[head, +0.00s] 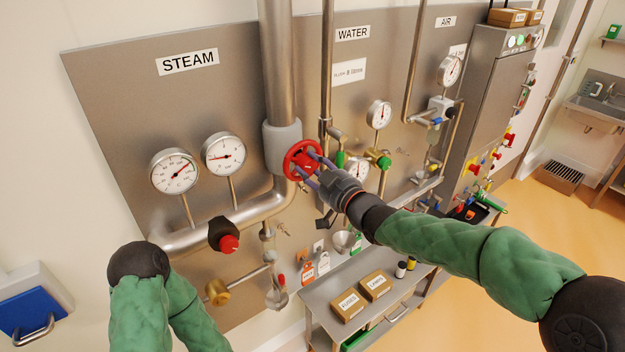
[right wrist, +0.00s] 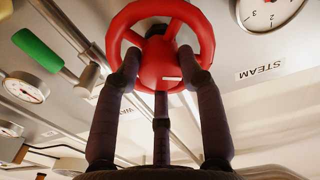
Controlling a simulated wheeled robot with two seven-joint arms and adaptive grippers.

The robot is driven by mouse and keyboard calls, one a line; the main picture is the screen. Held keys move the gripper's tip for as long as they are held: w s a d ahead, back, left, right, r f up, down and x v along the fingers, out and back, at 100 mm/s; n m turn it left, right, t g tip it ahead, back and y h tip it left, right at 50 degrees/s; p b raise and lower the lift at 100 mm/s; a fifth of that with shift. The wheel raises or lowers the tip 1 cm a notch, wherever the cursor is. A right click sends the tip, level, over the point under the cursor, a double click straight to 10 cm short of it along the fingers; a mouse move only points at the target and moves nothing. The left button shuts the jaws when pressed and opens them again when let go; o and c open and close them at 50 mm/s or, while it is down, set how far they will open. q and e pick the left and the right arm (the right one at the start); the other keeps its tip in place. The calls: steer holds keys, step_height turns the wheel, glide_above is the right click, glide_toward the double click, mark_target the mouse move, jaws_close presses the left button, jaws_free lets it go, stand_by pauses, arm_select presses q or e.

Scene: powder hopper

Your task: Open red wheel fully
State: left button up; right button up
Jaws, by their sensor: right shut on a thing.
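The red wheel (head: 301,160) is mounted on the grey valve body of the thick steam pipe, in the middle of the head view. My right gripper (head: 312,170) reaches it from the right, with its fingers at the wheel. In the right wrist view the red wheel (right wrist: 160,45) fills the top centre. The fingers of my right gripper (right wrist: 162,85) are closed on the wheel, around its hub and lower rim. My left arm shows at the lower left of the head view, but its gripper cannot be seen.
A steam gauge (head: 174,171) and a second gauge (head: 223,154) sit left of the wheel. A dark valve with a red cap (head: 228,243) is below them. A green-handled valve (head: 384,162) is to the right. A grey bench (head: 325,292) with small boxes stands below.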

steer(key=n+b, duration=0.5)
steer(key=b, duration=0.1)
steer(key=shift+f+n, duration=0.15)
steer(key=shift+n, duration=0.25)
steer(key=n+b, duration=0.4)
steer(key=n, duration=0.1)
steer(key=n+b, duration=0.3)
steer(key=n, duration=0.3)
steer(key=shift+n, duration=0.3)
steer(key=n+b, duration=0.2)
steer(key=n, duration=0.1)
steer(key=shift+a+n+b, duration=0.1)
steer(key=shift+n+b, duration=0.3)
steer(key=shift+n, duration=1.3)
steer(key=o, duration=1.1)
steer(key=shift+o, duration=0.2)
